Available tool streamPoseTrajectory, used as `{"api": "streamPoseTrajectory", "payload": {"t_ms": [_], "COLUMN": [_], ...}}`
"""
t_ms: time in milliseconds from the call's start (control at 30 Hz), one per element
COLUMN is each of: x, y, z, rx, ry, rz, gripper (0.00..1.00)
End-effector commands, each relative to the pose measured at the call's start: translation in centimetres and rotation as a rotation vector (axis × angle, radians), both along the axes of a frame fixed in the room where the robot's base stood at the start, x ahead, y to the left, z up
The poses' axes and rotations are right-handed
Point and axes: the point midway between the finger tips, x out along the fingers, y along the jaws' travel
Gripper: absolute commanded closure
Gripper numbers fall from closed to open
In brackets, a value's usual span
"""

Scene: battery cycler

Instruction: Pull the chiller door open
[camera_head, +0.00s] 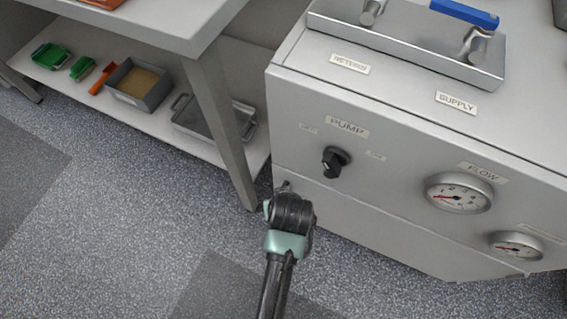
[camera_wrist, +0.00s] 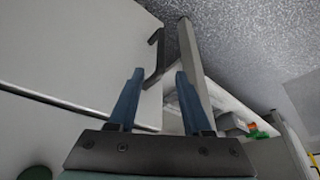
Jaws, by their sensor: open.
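The chiller is a pale grey cabinet, and its door (camera_head: 375,232) is the plain front panel below the seam under the pump knob. The door looks shut. In the wrist view the door (camera_wrist: 85,50) fills the upper left as a pale panel. A dark bar handle (camera_wrist: 154,62) stands out near its edge. My gripper (camera_wrist: 160,82) is open, with one blue finger on each side of the handle's lower end in the picture. I cannot tell whether the fingers touch it. In the head view my wrist hides the fingers and most of the handle.
A black pump knob (camera_head: 335,161) and two gauges (camera_head: 459,192) stick out above the door. A metal tray with fittings (camera_head: 405,45) sits on top. A bench leg (camera_head: 218,130) stands close left of the chiller. The floor (camera_head: 120,230) in front is clear.

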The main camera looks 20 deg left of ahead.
Motion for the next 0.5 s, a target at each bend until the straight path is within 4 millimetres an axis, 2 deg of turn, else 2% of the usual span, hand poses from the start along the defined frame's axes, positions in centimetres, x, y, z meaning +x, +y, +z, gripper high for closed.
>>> {"api": "streamPoseTrajectory", "payload": {"t_ms": [300, 500], "x": [2.1, 3.2], "y": [1.3, 2.0], "z": [-6.2, -9.5], "rx": [0.0, -0.001], "ry": [-0.002, -0.003], "rz": [0.001, 0.0], "gripper": [0.5, 0.5]}}
